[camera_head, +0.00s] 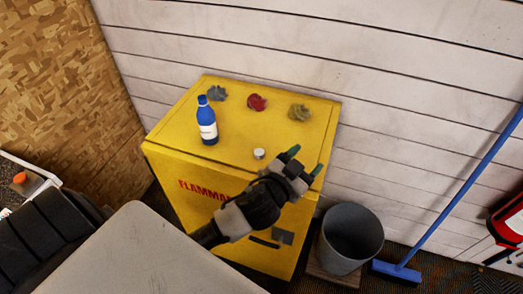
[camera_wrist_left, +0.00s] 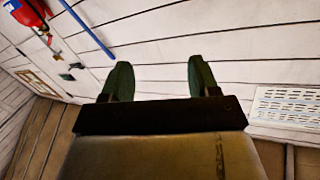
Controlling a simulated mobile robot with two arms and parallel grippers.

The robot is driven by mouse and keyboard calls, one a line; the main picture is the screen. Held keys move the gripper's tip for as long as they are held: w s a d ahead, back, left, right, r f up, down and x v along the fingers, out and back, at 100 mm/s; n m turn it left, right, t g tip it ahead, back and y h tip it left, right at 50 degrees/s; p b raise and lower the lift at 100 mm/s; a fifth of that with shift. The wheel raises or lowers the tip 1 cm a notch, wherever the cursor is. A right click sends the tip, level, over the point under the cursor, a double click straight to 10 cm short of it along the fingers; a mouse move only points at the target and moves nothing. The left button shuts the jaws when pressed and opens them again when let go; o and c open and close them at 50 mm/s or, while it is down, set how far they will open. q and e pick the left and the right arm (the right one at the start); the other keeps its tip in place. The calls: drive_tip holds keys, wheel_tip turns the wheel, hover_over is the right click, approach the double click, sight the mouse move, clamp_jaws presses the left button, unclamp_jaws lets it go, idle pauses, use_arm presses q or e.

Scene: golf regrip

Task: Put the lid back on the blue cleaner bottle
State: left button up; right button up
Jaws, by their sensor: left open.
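The blue cleaner bottle (camera_head: 207,121) with a white label stands upright on top of the yellow cabinet, toward its left side. A small white lid (camera_head: 259,154) lies on the cabinet top near the front edge, to the right of the bottle and apart from it. My left gripper (camera_head: 304,161) is open and empty, with green fingertips, just right of the lid over the cabinet's front right part. In the left wrist view its two fingers (camera_wrist_left: 159,80) are spread with nothing between them. Neither bottle nor lid shows in that view. My right gripper is not in view.
Grey, red and olive crumpled rags (camera_head: 257,102) lie along the back of the yellow cabinet (camera_head: 180,149). A grey bin (camera_head: 350,236) stands right of the cabinet, beside a blue broom (camera_head: 455,197). A white plank wall is behind. The middle of the cabinet top is clear.

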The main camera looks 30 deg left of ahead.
use_arm(q)
drive_tip(key=w+d+r+m+h, duration=0.2)
drive_tip(key=d+r+m+h, duration=0.5)
drive_tip(key=m+h, duration=0.25)
drive_tip(key=m+g+y, duration=0.6)
drive_tip(key=g+y, duration=0.6)
drive_tip(key=g, duration=0.5)
hover_over(259, 153)
wheel_tip(259, 153, down, 6)
drive_tip(key=shift+p, duration=0.35)
drive_tip(key=shift+f+p, duration=0.7)
drive_tip(key=shift+f, duration=2.2)
